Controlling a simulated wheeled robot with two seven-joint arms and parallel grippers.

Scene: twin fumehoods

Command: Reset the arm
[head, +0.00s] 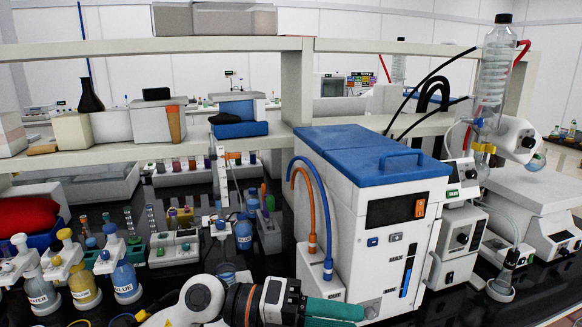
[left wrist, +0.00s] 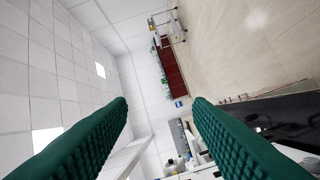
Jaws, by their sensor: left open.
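My left arm comes in at the bottom of the head view, and its left gripper (head: 345,312) points right, low in front of the blue-and-white machine. In the left wrist view the gripper (left wrist: 160,104) shows two green ridged fingers spread apart with nothing between them. That view is tilted, with wall, floor and part of a bench beyond the fingers. My right gripper is in neither view.
The blue-topped white machine (head: 372,205) stands on the dark bench, with orange and blue hoses. Capped bottles (head: 82,285) and small vials stand at the left. A glass condenser (head: 494,75) rises at the right. A white shelf (head: 150,153) spans the back.

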